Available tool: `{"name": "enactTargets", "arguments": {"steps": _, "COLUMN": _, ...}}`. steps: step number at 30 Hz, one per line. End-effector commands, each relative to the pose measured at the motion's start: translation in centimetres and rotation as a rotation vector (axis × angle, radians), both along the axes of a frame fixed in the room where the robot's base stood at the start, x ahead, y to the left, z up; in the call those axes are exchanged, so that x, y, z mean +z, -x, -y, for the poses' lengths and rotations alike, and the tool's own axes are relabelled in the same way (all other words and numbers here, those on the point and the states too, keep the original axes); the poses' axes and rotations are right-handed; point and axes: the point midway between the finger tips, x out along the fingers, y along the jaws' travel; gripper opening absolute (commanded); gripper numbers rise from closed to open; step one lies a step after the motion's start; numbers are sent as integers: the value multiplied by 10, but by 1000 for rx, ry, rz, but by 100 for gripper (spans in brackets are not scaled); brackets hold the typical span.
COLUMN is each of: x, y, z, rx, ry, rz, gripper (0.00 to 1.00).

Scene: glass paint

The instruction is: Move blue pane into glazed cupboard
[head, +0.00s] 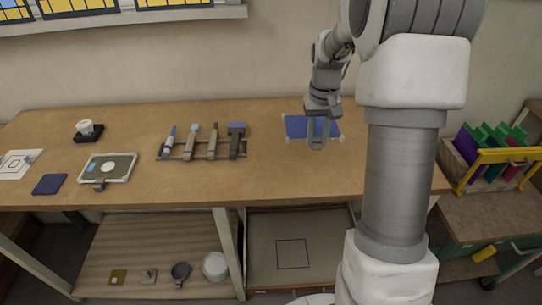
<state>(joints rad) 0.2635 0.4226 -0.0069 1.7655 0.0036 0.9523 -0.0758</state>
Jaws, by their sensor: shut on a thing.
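The blue pane (297,126) is a flat blue rectangle at the back right of the wooden workbench, partly hidden by my gripper. My gripper (318,143) points down at the pane's front part and is shut on it. I cannot tell whether the pane is lifted off the bench. No cupboard is clearly recognisable. A pale frame with yellow and blue glass panels (175,3) is cut off at the top left, and I cannot tell whether it is the glazed cupboard.
A tool rack (203,155), a tray (108,168) and a dark blue square (49,184) lie on the workbench (250,182). A crate of coloured panes (484,150) with a yellow bar stands at right. My arm hides the bench's right part.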

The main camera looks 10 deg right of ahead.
Motion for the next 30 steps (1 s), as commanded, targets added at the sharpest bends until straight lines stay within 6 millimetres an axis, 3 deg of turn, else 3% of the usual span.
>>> {"name": "enactTargets", "arguments": {"steps": 6, "x": -32, "y": -20, "z": -49, "rx": 6, "ry": 0, "rz": -2, "gripper": 0}}
{"name": "enactTargets", "arguments": {"steps": 12, "x": -49, "y": -31, "z": -76, "rx": 1, "ry": -1, "rz": 0, "gripper": 0}}
{"name": "enactTargets", "arguments": {"steps": 17, "x": -56, "y": -33, "z": -81, "rx": 0, "ry": 0, "rz": -1, "gripper": 0}}
{"name": "enactTargets", "arguments": {"steps": 25, "x": -91, "y": -33, "z": -80, "rx": 0, "ry": 0, "rz": -1, "gripper": 0}}
{"name": "enactTargets", "arguments": {"steps": 30, "x": -92, "y": -33, "z": -80, "rx": 0, "ry": 0, "rz": 2, "gripper": 0}}
